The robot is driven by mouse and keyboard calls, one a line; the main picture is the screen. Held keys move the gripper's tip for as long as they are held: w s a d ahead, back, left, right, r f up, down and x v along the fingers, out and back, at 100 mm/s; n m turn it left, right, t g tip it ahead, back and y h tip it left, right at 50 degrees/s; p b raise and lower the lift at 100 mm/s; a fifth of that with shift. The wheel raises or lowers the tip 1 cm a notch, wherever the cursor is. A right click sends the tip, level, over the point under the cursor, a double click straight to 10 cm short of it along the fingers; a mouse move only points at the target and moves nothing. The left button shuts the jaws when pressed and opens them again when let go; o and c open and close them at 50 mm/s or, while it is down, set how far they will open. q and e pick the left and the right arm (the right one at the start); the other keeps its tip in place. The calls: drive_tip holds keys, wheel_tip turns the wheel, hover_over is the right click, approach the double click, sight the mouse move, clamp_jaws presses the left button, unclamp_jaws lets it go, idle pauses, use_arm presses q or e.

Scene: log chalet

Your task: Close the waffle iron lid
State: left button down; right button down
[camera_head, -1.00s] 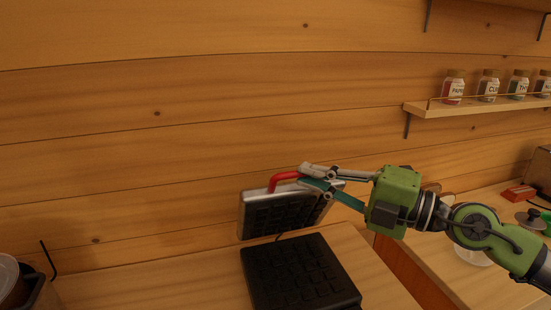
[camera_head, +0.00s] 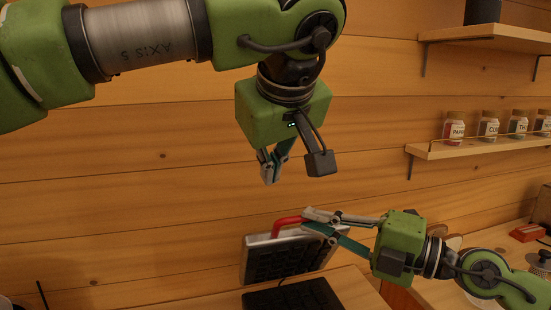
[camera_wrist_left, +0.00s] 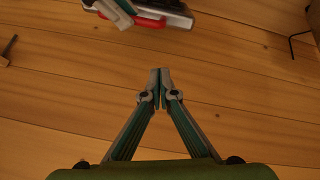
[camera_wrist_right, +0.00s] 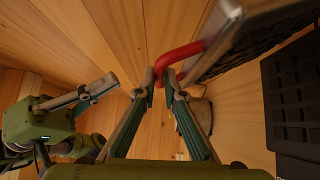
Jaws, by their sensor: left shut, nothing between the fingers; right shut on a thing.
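The waffle iron stands open on the wooden counter, its black lower plate (camera_head: 290,297) flat and its silver-edged lid (camera_head: 268,262) raised near upright. A red handle (camera_head: 286,225) sits on the lid's top edge. My right gripper (camera_head: 306,221) is at the lid's top, shut on the red handle, which shows between its fingertips in the right wrist view (camera_wrist_right: 172,62). My left gripper (camera_head: 268,180) is shut and empty, pointing down above the lid. In the left wrist view its fingertips (camera_wrist_left: 160,72) touch each other, with the lid (camera_wrist_left: 150,14) at the top edge.
A wooden shelf (camera_head: 470,149) with several labelled spice jars (camera_head: 488,127) is on the wall at right. A higher shelf (camera_head: 490,34) is above it. The plank wall is close behind the waffle iron.

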sight(279, 221)
use_arm(q)
drive_tip(key=f, duration=0.4)
drive_tip(key=w+d+f, duration=0.1)
drive_tip(key=shift+f, duration=0.4)
drive_tip(key=shift+s+d+f, duration=0.15)
drive_tip(key=shift+s+f, duration=0.15)
use_arm(e)
drive_tip(key=shift+f, duration=0.4)
use_arm(q)
drive_tip(key=shift+s+d+f, duration=0.1)
drive_tip(key=shift+s+f, duration=0.1)
drive_tip(key=shift+s, duration=0.25)
drive_tip(key=shift+s+d+f, duration=0.1)
drive_tip(key=shift+s+f, duration=0.1)
drive_tip(key=shift+s, duration=0.2)
use_arm(e)
drive_tip(key=c, duration=2.4)
unclamp_jaws()
use_arm(q)
drive_tip(key=shift+w, duration=0.25)
use_arm(e)
drive_tip(key=shift+w, duration=0.25)
use_arm(q)
drive_tip(key=shift+a, duration=0.1)
